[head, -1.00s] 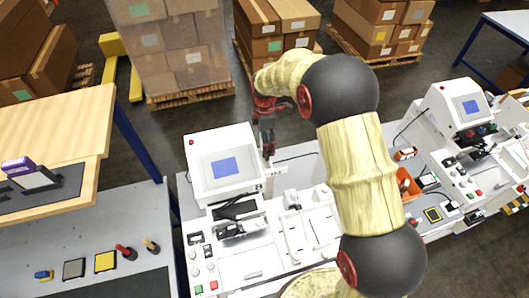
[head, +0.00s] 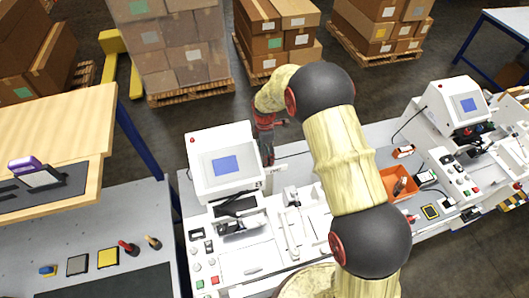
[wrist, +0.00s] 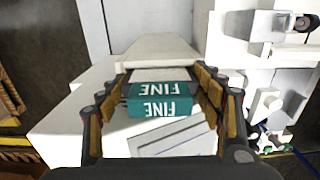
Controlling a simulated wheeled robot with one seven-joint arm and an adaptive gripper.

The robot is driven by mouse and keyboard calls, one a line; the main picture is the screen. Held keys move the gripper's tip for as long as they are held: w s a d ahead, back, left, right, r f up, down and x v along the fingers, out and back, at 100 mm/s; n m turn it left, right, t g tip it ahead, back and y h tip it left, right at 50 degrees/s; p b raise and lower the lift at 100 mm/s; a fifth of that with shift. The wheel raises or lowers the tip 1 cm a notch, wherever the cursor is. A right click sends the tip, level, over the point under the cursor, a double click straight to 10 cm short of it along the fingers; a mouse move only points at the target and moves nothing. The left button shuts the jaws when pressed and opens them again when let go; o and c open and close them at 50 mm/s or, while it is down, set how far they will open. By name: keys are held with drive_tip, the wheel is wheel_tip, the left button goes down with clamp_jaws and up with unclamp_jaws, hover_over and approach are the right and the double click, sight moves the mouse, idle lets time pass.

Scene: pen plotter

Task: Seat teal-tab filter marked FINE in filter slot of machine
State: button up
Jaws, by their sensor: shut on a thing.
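The teal-tab filter (wrist: 160,102) sits between my gripper's fingers in the wrist view, with FINE in white letters on its tab. My gripper (wrist: 162,98) is shut on it. In the head view my gripper (head: 266,150) is beside the right side of the white machine (head: 222,165) with the screen. The wrist view shows white machine surfaces (wrist: 75,130) below and around the filter. The filter is too small and hidden to make out in the head view. I cannot tell which opening is the filter slot, nor whether the filter touches it.
A second white machine (head: 458,105) stands at the right. An orange bin (head: 397,183) is on the bench between them. A wooden table (head: 60,120) and a grey bench with small coloured items, including a yellow pad (head: 108,258), are at left. Stacked boxes (head: 280,35) stand behind.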

drive_tip(key=o, duration=1.1)
drive_tip(key=shift+f, duration=0.1)
drive_tip(key=shift+o, duration=0.2)
wheel_tip(320, 180, up, 13)
drive_tip(key=b, duration=0.2)
drive_tip(key=shift+f+b, duration=0.15)
drive_tip(key=shift+b, duration=0.25)
drive_tip(key=s+d+r+m+t, duration=0.1)
drive_tip(key=s+d+r+m, duration=0.35)
drive_tip(key=s+r, duration=0.4)
drive_tip(key=s+d+r+m+t, duration=0.2)
drive_tip(key=s+d+r+m, duration=0.2)
drive_tip(key=s+r+m, duration=0.45)
drive_tip(key=s+d+r+m+t, duration=0.1)
drive_tip(key=s+d+r+m, duration=0.1)
drive_tip(key=s, duration=0.6)
drive_tip(key=s+d+r+m+t, duration=0.1)
drive_tip(key=s+d+m, duration=0.1)
drive_tip(key=s+m, duration=0.3)
drive_tip(key=s, duration=0.4)
drive_tip(key=shift+d+r+t, duration=0.2)
drive_tip(key=shift+r+t, duration=0.1)
drive_tip(key=shift+r, duration=0.1)
